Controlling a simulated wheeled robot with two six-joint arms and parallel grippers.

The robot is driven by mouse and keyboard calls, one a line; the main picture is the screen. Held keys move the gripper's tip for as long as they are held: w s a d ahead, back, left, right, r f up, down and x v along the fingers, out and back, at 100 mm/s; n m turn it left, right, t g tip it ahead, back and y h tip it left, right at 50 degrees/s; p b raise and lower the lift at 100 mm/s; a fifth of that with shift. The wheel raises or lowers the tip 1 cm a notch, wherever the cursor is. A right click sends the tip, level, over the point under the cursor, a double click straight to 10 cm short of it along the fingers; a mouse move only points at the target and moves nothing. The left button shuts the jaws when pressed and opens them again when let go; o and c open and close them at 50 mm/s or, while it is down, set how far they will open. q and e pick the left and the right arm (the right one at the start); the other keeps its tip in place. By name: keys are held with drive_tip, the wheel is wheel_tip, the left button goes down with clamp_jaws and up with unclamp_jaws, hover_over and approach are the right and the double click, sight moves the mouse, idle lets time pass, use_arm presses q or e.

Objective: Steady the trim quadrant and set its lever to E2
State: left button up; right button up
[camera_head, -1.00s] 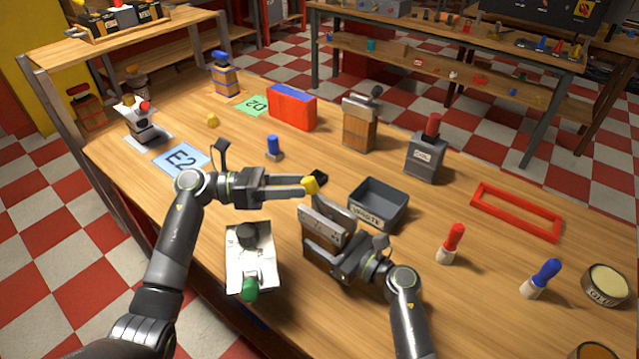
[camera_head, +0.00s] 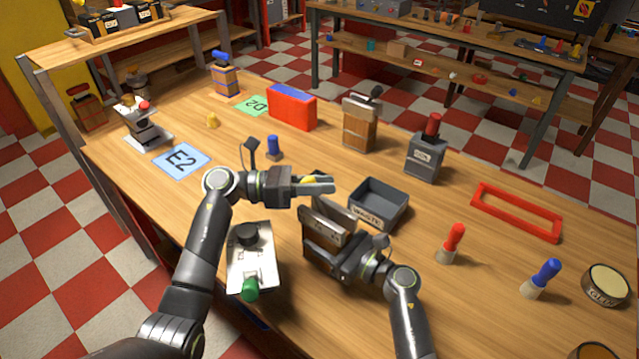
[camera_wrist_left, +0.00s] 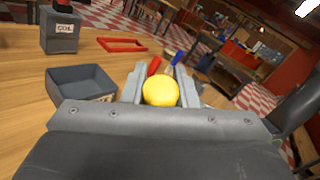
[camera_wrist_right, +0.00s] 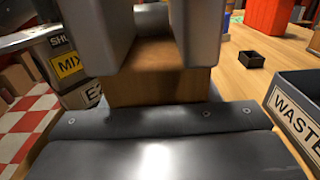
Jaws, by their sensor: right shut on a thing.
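The trim quadrant (camera_head: 322,222) has a wooden body and upright grey plates and stands on the near middle of the bench. My right gripper (camera_head: 338,242) is shut on its wooden body, which shows between the fingers in the right wrist view (camera_wrist_right: 160,88). Labels SHU, MIX and a partly hidden E show at left there. The lever's yellow knob (camera_head: 309,181) sits above the plates; the lever's shaft is hidden. My left gripper (camera_head: 318,186) has its fingers either side of the knob, which also shows in the left wrist view (camera_wrist_left: 160,91). The fingers look open around it.
A grey WASTE tray (camera_head: 378,203) stands close behind the quadrant at right. A metal plate with a green knob (camera_head: 251,262) lies to its left.

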use_arm(q)
clamp_jaws()
drive_tip(key=shift+d, duration=0.1)
drive_tip(key=shift+s+d+r+m+y, duration=0.2)
drive_tip(key=shift+s+d+m+y, duration=0.5)
drive_tip(key=shift+m+y, duration=0.3)
drive_tip(key=shift+w, duration=0.1)
drive_tip(key=o, duration=0.8)
unclamp_jaws()
drive_tip(key=shift+o, duration=0.2)
drive_tip(key=s+a+r, duration=0.1)
drive_tip(key=a+r, duration=0.1)
drive_tip(key=a, duration=0.9)
drive_tip(key=shift+a+r, duration=0.2)
drive_tip(key=shift+a, duration=0.1)
